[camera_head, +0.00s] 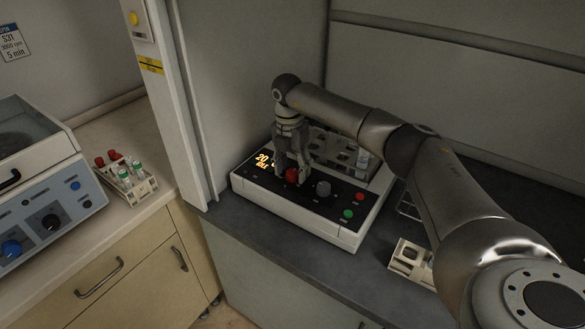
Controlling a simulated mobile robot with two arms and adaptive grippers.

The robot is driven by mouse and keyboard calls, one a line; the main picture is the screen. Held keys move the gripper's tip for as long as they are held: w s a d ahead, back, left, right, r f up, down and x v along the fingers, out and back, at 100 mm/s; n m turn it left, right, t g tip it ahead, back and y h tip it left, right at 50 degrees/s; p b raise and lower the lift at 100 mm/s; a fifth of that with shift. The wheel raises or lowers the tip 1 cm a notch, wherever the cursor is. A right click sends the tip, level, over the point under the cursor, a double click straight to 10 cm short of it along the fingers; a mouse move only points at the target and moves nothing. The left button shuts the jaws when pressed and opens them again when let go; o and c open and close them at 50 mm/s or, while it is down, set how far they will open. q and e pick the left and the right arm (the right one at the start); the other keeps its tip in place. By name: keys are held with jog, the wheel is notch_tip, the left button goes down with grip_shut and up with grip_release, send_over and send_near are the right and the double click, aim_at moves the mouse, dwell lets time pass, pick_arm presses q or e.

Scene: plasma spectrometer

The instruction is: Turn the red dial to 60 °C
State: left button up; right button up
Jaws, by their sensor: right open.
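The red dial (292,175) is on the black front panel of a white box-shaped device (330,229) on the dark bench. An orange display (262,160) left of the dial appears to read 20, with smaller text below it. My right gripper (291,172) points down at the red dial from above, its fingers open around or just above it. I cannot tell whether the fingers touch the dial. My left gripper is not in view.
A grey knob (323,188), a red button (360,197) and a green button (348,214) sit right of the dial. A tube rack (325,149) stands behind my gripper. A small beige rack (408,256) lies at right. A white cabinet post (170,95) rises at left.

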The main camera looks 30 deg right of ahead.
aim_at(290, 170)
notch_tip(290, 170, up, 12)
jog(key=shift+w+f, duration=0.15)
jog(key=shift+w, duration=0.2)
jog(key=shift+a, duration=0.1)
dwell(0.4)
